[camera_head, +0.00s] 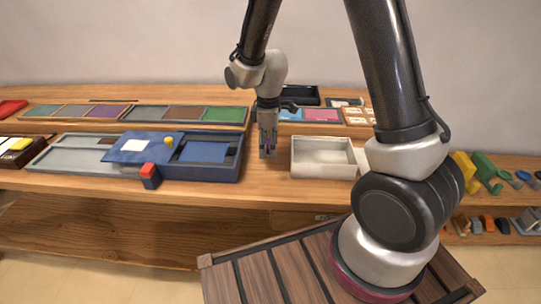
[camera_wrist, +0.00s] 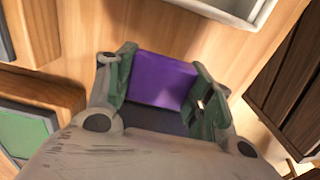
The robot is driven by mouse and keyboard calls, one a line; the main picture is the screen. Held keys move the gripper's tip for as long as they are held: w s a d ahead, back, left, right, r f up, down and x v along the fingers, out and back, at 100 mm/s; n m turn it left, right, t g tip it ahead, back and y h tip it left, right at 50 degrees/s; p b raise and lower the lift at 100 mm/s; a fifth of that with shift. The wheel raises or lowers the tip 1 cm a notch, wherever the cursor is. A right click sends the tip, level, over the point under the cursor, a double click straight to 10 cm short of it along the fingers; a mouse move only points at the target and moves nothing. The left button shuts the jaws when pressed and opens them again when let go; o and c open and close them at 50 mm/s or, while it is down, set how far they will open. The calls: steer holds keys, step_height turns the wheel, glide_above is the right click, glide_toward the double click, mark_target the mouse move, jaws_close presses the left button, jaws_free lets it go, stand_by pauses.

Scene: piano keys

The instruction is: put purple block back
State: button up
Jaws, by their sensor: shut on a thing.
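The purple block (camera_wrist: 162,80) sits between the two fingers of my gripper in the wrist view. My gripper (camera_wrist: 160,92) is shut on it. In the head view my gripper (camera_head: 267,152) points down over the bare wood between the blue tray and the white box. The block is barely visible there, and I cannot tell whether it touches the table. A long tray at the back left holds coloured panels, one of them purple (camera_head: 107,111).
The white box (camera_head: 322,158) stands just right of my gripper. The blue tray (camera_head: 213,171) is to its left, with a red and blue block (camera_head: 149,175) at its front. A dark tray (camera_head: 300,95) lies behind. Coloured pieces (camera_head: 483,166) are at the far right.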

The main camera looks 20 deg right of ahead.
mark_target(269, 162)
steer(key=shift+f, duration=2)
steer(key=shift+f, duration=0.1)
steer(key=o, duration=1.1)
steer(key=shift+c, duration=0.2)
